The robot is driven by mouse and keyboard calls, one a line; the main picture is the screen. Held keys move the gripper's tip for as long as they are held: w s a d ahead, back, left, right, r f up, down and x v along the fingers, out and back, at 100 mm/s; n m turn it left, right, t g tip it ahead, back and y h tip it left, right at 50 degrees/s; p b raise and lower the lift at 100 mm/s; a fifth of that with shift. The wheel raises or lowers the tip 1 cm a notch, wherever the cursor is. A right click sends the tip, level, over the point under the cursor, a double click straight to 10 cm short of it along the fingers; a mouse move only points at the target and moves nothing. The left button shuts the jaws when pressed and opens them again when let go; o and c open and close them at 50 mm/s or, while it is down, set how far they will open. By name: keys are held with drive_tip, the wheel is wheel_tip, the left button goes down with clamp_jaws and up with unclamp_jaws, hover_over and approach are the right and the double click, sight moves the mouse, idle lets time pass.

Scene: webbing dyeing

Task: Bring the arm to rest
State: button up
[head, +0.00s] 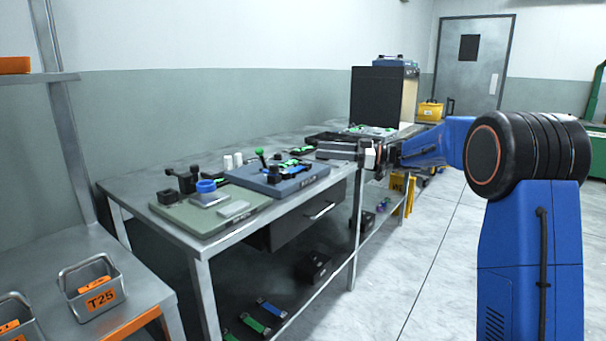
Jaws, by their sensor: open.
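My blue arm (525,250) rises at the right of the head view. Its black-banded joint is near the top, and its forearm reaches left toward the long metal table (185,240). My gripper (367,156) is at the forearm's end, small in the picture, by the front edge of the table. It is open. A small white patch shows at the gripper, and I cannot tell whether it is part of it or something behind.
The table holds a green-grey board (185,215), a blue-grey fixture board (290,185) and a dark box (375,97). A drawer (310,215) and lower shelf are beneath. A metal T25 bin (92,288) stands on the left bench. The floor (430,240) between table and arm is clear.

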drive_tip(key=s+d+r+m+t+h, duration=0.2)
drive_tip(key=d+r+m+t+h, duration=0.6)
drive_tip(key=t, duration=0.4)
drive_tip(key=s+d+f+m+h, duration=0.4)
drive_tip(key=s+d+m+h, duration=0.4)
drive_tip(key=s+d, duration=0.4)
drive_tip(key=s+f+g, duration=0.3)
drive_tip(key=s+f, duration=0.6)
drive_tip(key=s, duration=0.4)
drive_tip(key=s+a+f+g+h, duration=0.1)
drive_tip(key=s+f+g, duration=0.3)
drive_tip(key=s+f, duration=0.5)
drive_tip(key=s+f+m+g+h, duration=0.1)
drive_tip(key=s+f+g, duration=0.2)
drive_tip(key=s+f, duration=0.5)
drive_tip(key=s, duration=0.9)
drive_tip(key=shift+s+a+f+g, duration=0.2)
drive_tip(key=shift+a+f+g, duration=0.05)
drive_tip(key=shift+f+g, duration=0.15)
